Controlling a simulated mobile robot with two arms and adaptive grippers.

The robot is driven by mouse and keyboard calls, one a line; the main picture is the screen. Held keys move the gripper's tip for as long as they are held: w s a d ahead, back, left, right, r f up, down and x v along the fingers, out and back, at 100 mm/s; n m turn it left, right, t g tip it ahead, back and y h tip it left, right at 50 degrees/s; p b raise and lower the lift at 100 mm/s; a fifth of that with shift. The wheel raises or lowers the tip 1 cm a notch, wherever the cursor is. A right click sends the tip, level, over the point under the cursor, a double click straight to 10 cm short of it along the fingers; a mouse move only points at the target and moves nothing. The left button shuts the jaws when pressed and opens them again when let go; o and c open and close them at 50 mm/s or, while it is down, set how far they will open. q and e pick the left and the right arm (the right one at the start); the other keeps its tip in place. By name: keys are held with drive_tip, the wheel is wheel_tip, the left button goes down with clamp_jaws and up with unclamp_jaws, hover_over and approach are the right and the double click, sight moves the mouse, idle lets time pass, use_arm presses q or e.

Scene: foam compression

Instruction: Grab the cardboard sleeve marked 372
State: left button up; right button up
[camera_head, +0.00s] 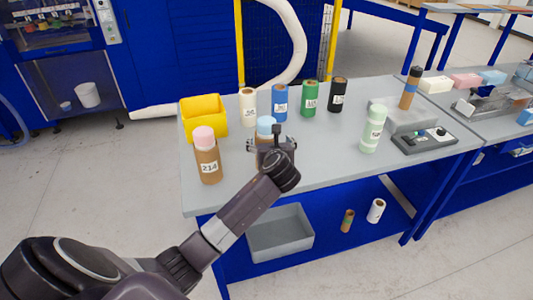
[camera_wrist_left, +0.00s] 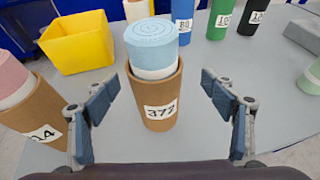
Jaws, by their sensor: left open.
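The cardboard sleeve marked 372 (camera_wrist_left: 157,104) stands upright on the table in the left wrist view, with a light blue foam roll (camera_wrist_left: 151,45) and a white layer sticking out of its top. My left gripper (camera_wrist_left: 165,118) is open, with one finger on each side of the sleeve and clear gaps to it. In the head view my left gripper (camera_head: 272,147) hides most of the sleeve; the blue foam top (camera_head: 265,125) shows behind it. A second cardboard sleeve marked 214 (camera_head: 208,165), with pink foam, stands to the left. My right gripper is not in view.
A yellow bin (camera_head: 204,117) stands behind the sleeves at the left. White, blue, green and black rolls stand along the back. A pale green roll (camera_head: 373,129) and a grey device (camera_head: 424,140) are to the right. A grey tray (camera_head: 280,234) sits on the lower shelf.

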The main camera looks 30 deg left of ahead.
use_arm(q)
drive_tip(key=w+a+f, duration=0.1)
drive_tip(key=w+a+f+p, duration=0.1)
drive_tip(key=a, duration=0.1)
drive_tip(key=shift+w+f, duration=0.2)
drive_tip(key=shift+f, duration=0.05)
drive_tip(key=shift+w+a+f, duration=0.15)
drive_tip(key=shift+w+f, duration=0.1)
drive_tip(key=shift+w, duration=0.1)
drive_tip(key=shift+c, duration=0.4)
drive_tip(key=c, duration=1.5)
drive_tip(key=shift+c, duration=0.5)
drive_tip(key=shift+r, duration=0.2)
